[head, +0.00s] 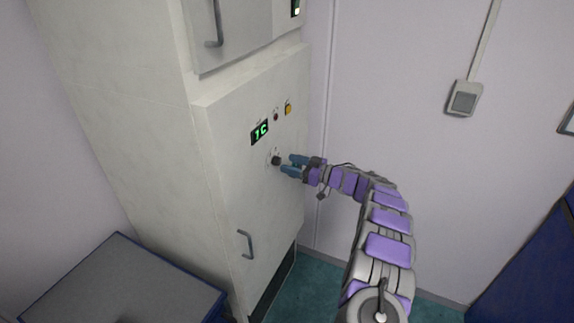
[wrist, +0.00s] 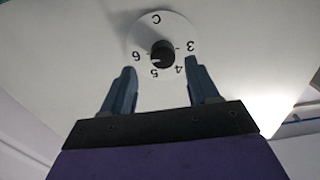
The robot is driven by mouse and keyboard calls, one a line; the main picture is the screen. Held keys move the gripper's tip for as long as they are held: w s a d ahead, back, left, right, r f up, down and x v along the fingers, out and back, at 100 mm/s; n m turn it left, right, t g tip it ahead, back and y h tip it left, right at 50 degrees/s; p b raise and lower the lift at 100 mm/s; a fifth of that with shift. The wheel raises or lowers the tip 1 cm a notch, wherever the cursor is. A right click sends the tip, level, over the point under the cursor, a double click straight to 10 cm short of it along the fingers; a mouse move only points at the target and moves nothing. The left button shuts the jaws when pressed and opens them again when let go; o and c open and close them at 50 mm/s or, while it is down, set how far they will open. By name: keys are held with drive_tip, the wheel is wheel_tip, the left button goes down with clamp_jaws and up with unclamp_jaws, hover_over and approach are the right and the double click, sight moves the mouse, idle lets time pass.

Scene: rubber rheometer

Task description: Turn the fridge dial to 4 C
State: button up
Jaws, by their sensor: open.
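The fridge dial (head: 276,160) is a small black knob on the pale cabinet front, below a green display (head: 260,132) that seems to read 7 C. In the wrist view the black knob (wrist: 162,54) sits on a round white plate (wrist: 176,24) with upside-down marks C, 3, 4, 5 and 6. A small pale mark on the knob appears to face between 5 and 6. My gripper (head: 288,164) is open in front of the dial. In the wrist view its blue fingertips (wrist: 160,66) are spread to either side of the knob, apparently apart from it.
A small red light (head: 276,117) and a yellow item (head: 288,108) are above the dial. A cabinet handle (head: 246,244) is below it. A grey-topped surface (head: 120,285) stands at lower left. A wall switch (head: 464,98) is at right.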

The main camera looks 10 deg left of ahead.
sight(280, 162)
drive_tip(key=x, duration=0.4)
drive_tip(key=shift+s+a+f, duration=0.1)
drive_tip(key=shift+s, duration=0.2)
drive_tip(key=shift+d, duration=0.8)
drive_tip(key=shift+c, duration=1.1)
drive_tip(key=c, duration=0.3)
drive_tip(key=shift+s+a, duration=0.1)
drive_tip(key=shift+a, duration=0.25)
drive_tip(key=c, duration=0.3)
drive_tip(key=shift+c, duration=1.1)
